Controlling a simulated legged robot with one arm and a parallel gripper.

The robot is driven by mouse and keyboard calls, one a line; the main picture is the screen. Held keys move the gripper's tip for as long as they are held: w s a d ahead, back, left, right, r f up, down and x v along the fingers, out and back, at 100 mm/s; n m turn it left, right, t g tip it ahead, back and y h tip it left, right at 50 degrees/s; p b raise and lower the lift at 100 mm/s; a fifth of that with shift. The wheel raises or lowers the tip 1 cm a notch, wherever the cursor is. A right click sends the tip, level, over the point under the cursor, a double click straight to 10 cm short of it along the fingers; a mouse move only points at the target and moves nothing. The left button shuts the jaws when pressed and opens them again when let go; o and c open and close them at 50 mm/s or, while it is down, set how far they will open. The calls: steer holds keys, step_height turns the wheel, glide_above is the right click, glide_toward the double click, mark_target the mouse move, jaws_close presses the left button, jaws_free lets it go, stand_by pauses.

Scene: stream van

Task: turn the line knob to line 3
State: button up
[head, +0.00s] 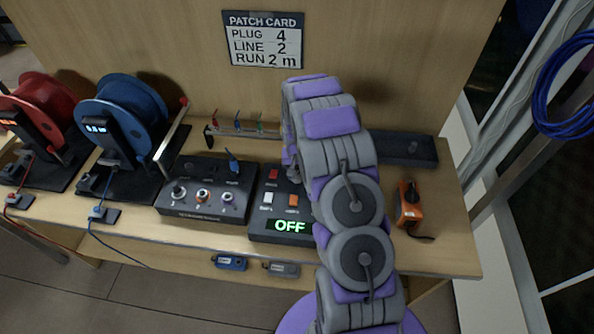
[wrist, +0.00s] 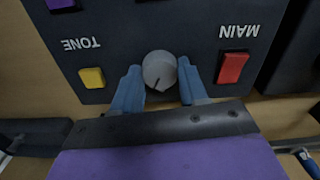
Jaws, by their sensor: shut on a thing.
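The line knob (wrist: 159,70) is a round grey knob on a dark panel (wrist: 190,25), between a red MAIN button (wrist: 232,68) and a yellow TONE button (wrist: 92,78), with the lettering upside down in the wrist view. My gripper (wrist: 160,78) has one blue finger on each side of the knob and is shut on it. A small pale mark shows on the knob's face, but I cannot read which line it points at. In the head view my arm hides the knob and my gripper. The switch box (head: 258,226) shows a green OFF display (head: 289,226).
A patch card (head: 263,39) on the back board reads plug 4, line 2, run 2 m. Left of the switch box stands another dark control box (head: 205,207). Blue (head: 130,105) and red (head: 45,98) reels stand further left. An orange device (head: 409,207) lies on the right.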

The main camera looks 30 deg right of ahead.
mark_target(297, 175)
steer(key=m, duration=0.3)
steer(key=shift+w+r+m+p, duration=0.15)
steer(key=shift+m+p, duration=0.15)
steer(key=shift+p, duration=0.1)
steer(key=shift+m, duration=1.8)
steer(key=shift+d, duration=0.1)
steer(key=o, duration=1)
steer(key=shift+o, duration=0.2)
step_height(297, 175, up, 17)
steer(key=p, duration=0.2)
